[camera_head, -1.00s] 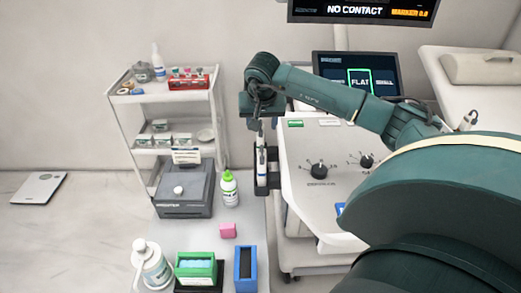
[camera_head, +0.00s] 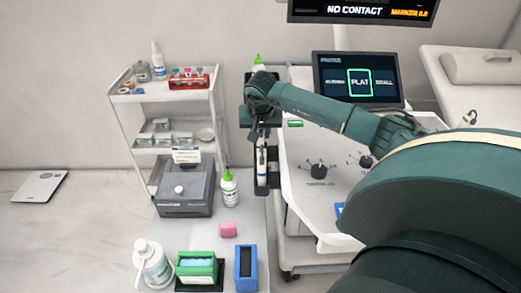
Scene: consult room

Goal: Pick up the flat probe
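A slim white probe (camera_head: 262,171) stands upright in a dark holder (camera_head: 273,170) at the edge of the white console, in the middle of the head view. I take it to be the flat probe, but its tip is hidden. My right gripper (camera_head: 263,138) points down directly above the probe, at its upper end. The fingers are small and dark there, so I cannot tell whether they touch or grip it. The monitor (camera_head: 360,82) shows "FLAT" framed in green. My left gripper is not in view.
A green-capped bottle (camera_head: 229,189) and a grey device (camera_head: 185,190) stand just left of the holder. A white trolley (camera_head: 122,99) stands behind left.

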